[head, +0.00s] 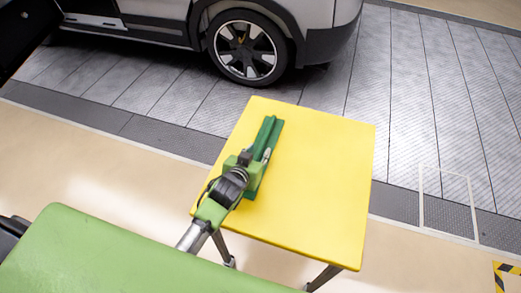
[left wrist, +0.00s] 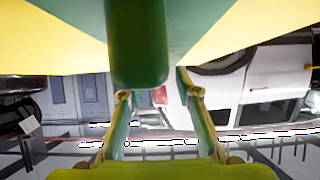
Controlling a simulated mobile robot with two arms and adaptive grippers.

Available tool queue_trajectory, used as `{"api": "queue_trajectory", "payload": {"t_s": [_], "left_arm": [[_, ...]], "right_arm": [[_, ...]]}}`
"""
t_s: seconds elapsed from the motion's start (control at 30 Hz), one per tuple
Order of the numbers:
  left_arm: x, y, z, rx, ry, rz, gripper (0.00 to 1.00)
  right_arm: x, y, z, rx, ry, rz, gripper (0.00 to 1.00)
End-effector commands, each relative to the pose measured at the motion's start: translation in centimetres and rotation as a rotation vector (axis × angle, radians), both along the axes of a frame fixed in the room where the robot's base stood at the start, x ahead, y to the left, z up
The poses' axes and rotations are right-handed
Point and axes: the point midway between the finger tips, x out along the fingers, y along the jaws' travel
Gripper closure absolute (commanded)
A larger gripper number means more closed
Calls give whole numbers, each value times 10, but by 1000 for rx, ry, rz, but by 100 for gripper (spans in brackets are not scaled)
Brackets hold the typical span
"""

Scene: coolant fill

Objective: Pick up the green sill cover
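The green sill cover (head: 270,131) is a long dark green piece lying on the yellow table (head: 325,190). My left gripper (head: 262,157) is over its near part in the head view and hides some of it. In the left wrist view, a rounded green bar of the cover (left wrist: 137,45) reaches down close to my left fingertips (left wrist: 152,84). The fingers are spread apart, with a gap showing between the bar and the right-hand finger. I cannot tell whether the other finger touches the bar. My right gripper is not in view.
A white car (head: 165,12) with a dark wheel (head: 247,50) stands beyond the table on grey floor plates (head: 400,95). The table's right half is bare. A green surface (head: 110,255) fills the lower left of the head view.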

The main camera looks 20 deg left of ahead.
Motion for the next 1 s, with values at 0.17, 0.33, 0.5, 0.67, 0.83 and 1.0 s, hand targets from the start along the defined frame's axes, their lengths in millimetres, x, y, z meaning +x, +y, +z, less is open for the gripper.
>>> {"api": "queue_trajectory", "payload": {"t_s": [0.17,0.33,0.5,0.67,0.83,1.0], "left_arm": [[12,-1,-8,-1,1,0,69],[13,-1,-9,-1,2,0,69],[13,-1,-9,-1,2,0,88],[13,-1,-9,-1,2,0,100],[13,-1,-8,-1,0,0,100],[14,-1,-6,-1,-1,0,100]], "right_arm": [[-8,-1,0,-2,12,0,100],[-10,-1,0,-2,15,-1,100],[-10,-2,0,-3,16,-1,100],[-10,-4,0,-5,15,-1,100],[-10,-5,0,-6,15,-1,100],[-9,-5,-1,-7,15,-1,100]]}}
